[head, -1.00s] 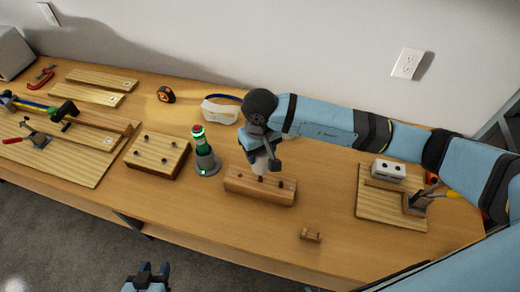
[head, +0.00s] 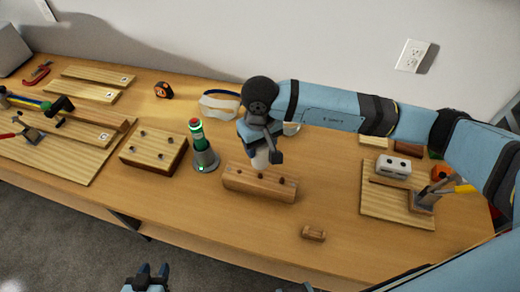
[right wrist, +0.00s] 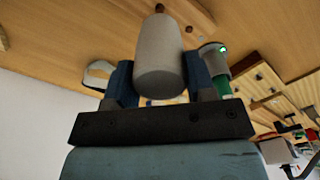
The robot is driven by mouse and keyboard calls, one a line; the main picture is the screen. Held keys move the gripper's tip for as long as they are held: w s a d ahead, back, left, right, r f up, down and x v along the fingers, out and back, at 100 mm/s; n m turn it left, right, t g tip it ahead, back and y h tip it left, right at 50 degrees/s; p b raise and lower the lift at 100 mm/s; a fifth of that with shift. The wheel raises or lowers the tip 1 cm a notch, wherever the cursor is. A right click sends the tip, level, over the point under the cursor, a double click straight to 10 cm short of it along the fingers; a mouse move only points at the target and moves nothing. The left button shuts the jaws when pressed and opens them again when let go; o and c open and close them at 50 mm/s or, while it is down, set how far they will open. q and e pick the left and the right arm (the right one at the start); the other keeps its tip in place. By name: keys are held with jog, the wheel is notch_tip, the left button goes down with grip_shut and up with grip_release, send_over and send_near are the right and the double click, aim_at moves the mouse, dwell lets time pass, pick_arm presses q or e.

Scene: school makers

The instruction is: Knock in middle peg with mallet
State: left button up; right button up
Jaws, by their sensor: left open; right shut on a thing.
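A long wooden peg block (head: 250,188) lies near the middle of the bench, with a row of dark pegs in its top. The middle peg (head: 260,176) is partly hidden behind the mallet. My right gripper (head: 262,150) is above the block and shut on a pale grey cylinder, seemingly the mallet (right wrist: 160,62). The mallet's end is just above the middle peg, and I cannot tell if they touch. In the right wrist view, a peg in the block shows just past the cylinder. My left gripper (head: 147,272) is open and empty, below the front edge of the bench.
A small wooden piece (head: 313,233) lies front right. A board (head: 385,205) with tools is at the right. Safety goggles (head: 218,105) lie behind.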

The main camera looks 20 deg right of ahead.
pick_arm(q)
jog(key=shift+s+f, duration=0.15)
jog(key=shift+f, duration=0.35)
pick_arm(e)
jog(key=shift+f, duration=0.15)
notch_tip(320, 180, down, 7)
jog(key=b, duration=0.7)
notch_tip(320, 180, up, 6)
jog(key=shift+r+p, duration=0.1)
jog(key=shift+p, duration=1.15)
jog(key=shift+r, duration=0.25)
pick_arm(q)
jog(key=shift+w+d+f, duration=0.1)
jog(key=shift+f, duration=0.85)
jog(key=shift+w+d+f, duration=0.1)
jog(key=shift+f, duration=0.8)
pick_arm(e)
jog(key=shift+f, duration=0.15)
pick_arm(q)
jog(key=shift+r, duration=0.1)
